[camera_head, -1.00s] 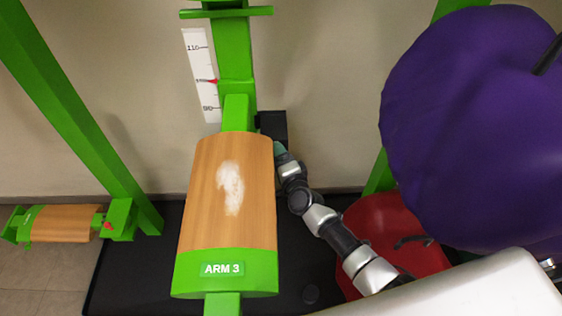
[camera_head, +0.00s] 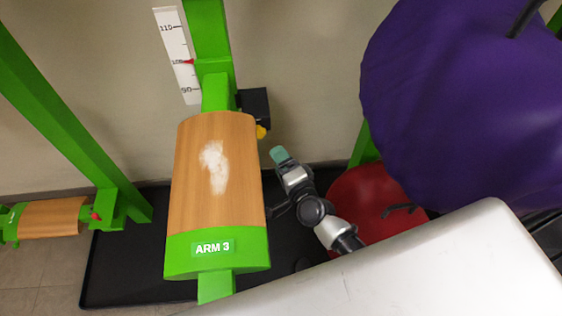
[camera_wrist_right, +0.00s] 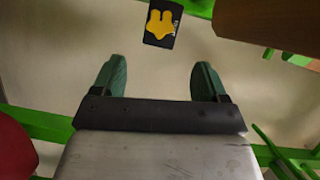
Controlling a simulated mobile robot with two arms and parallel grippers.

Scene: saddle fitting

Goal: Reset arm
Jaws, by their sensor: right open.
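The wooden saddle arm labelled ARM 3 (camera_head: 212,190) has a white powdery patch on its top and a green front end. Its green post rises behind it, beside a white scale (camera_head: 177,55) with a red pointer near 100. My right gripper (camera_head: 280,155) is just right of the arm, apart from it. In the right wrist view the gripper (camera_wrist_right: 158,85) is open, with green fingers wide apart and nothing between them. A black box with a yellow knob (camera_wrist_right: 162,24) shows beyond the fingers; in the head view the box (camera_head: 254,106) is behind the arm. My left gripper is not in view.
A large purple object (camera_head: 465,110) fills the right side. A red rounded object (camera_head: 375,205) lies below it. A white surface (camera_head: 430,270) covers the lower right. A second wooden arm (camera_head: 52,218) is at far left. A black mat (camera_head: 130,270) lies on the floor.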

